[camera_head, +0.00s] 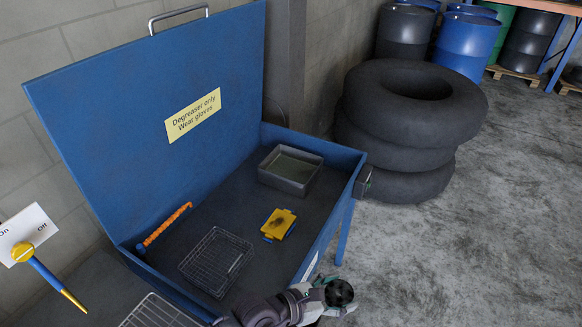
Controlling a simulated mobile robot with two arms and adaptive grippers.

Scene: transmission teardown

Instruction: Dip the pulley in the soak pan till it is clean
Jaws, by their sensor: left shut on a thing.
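The soak pan (264,178) is a grey rectangular tray with liquid in it. It sits in the far right corner of the blue wash basin. My left gripper (330,287) is at the bottom centre, outside the basin's front edge and apart from the pan. It is shut on a dark round part, which looks like the pulley (342,293). Its far side and how dirty it is are hard to tell. My right gripper is not in view.
The blue washer's lid (130,110) stands open. The basin's right wall (325,220) is a raised edge. Stacked tyres (400,135) stand behind.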

